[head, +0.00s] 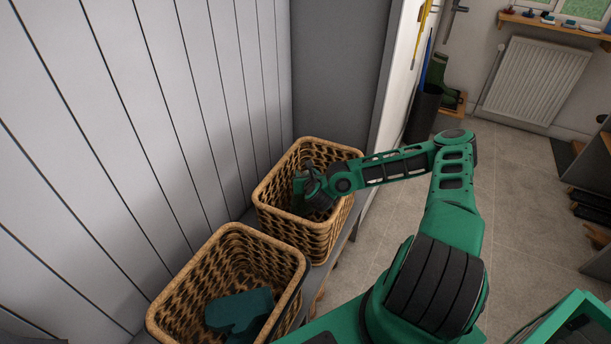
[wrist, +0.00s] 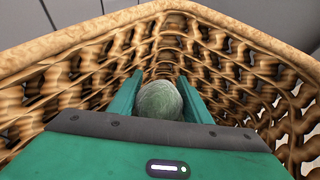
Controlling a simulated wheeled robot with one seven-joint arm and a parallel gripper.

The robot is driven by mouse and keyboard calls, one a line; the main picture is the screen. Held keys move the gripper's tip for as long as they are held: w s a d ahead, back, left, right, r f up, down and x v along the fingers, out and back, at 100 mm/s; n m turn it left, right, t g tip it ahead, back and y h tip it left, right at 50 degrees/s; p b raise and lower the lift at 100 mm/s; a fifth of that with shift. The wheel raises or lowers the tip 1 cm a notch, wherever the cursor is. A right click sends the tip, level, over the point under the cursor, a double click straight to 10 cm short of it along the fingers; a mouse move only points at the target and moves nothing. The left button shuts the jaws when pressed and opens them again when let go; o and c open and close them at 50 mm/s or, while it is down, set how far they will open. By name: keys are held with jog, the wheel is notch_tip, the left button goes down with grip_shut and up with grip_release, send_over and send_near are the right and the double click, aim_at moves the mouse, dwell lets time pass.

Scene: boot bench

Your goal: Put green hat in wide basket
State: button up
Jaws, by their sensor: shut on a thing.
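My gripper (head: 304,184) reaches down inside the far wicker basket (head: 322,240). In the wrist view my gripper's two green fingers (wrist: 160,78) are shut on a rounded, pale green knitted thing, the green hat (wrist: 159,101). The hat sits between the fingers, below the basket's rim, with woven walls around it. I cannot tell whether it touches the basket floor. In the head view my gripper and the basket wall largely hide the hat. A second wicker basket (head: 172,302) stands nearer, at the lower left. I cannot tell for sure which basket is the wide one.
A dark teal folded thing (head: 240,312) lies in the near basket. Both baskets stand on a grey bench (head: 345,240) against a panelled wall (head: 160,110). Open tiled floor (head: 520,200) lies to the right, with a dark bin (head: 424,112) and green boots (head: 437,72) farther back.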

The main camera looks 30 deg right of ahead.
jog(key=shift+f, duration=0.45)
jog(key=o, duration=1.4)
jog(key=shift+r, duration=0.1)
jog(key=shift+r, duration=0.45)
jog(key=shift+s+a+r, duration=0.1)
jog(key=shift+s+a, duration=0.1)
jog(key=shift+s, duration=0.2)
jog(key=v, duration=1.1)
jog(key=shift+r, duration=0.2)
